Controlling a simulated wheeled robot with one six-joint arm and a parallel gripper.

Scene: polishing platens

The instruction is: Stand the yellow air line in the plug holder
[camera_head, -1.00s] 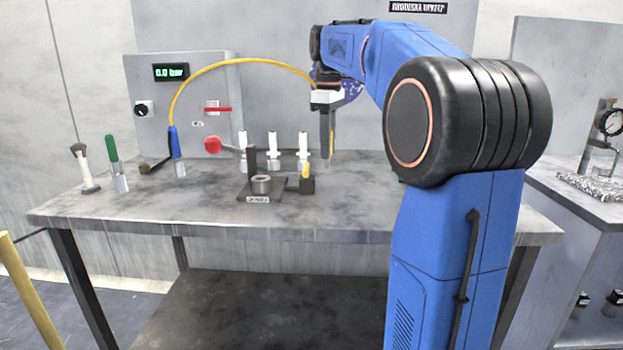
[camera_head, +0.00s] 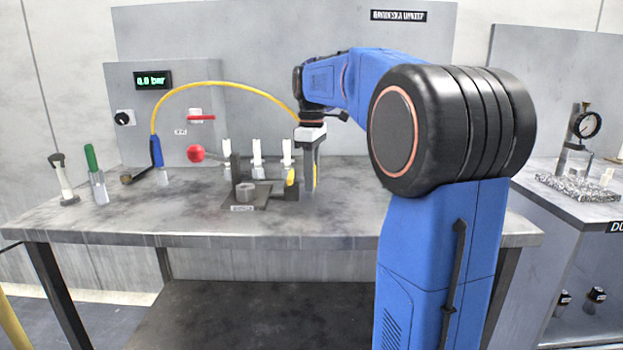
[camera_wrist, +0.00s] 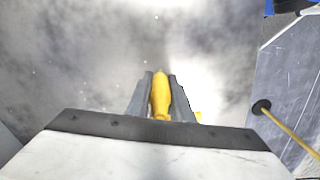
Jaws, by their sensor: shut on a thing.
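The yellow air line (camera_head: 222,83) arcs over the bench from a blue sleeve (camera_head: 157,152) at the left to my gripper. My gripper (camera_head: 311,188) points down above the right half of the bench, its fingertips low near the top. In the wrist view it is shut on a yellow end piece (camera_wrist: 161,94) between its two grey fingers. A dark stand with a metal ring (camera_head: 246,192), which looks like the plug holder, sits just left of the gripper. A small yellow piece (camera_head: 291,178) is at the stand's right side. Contact between the fingertips and the bench cannot be told.
Several white-topped fittings (camera_head: 256,152) stand behind the stand. A red knob (camera_head: 196,153) is left of it. A green-handled tool (camera_head: 91,160) and a brush (camera_head: 62,178) stand at the far left. A panel (camera_head: 119,80) rises behind. The front bench is clear.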

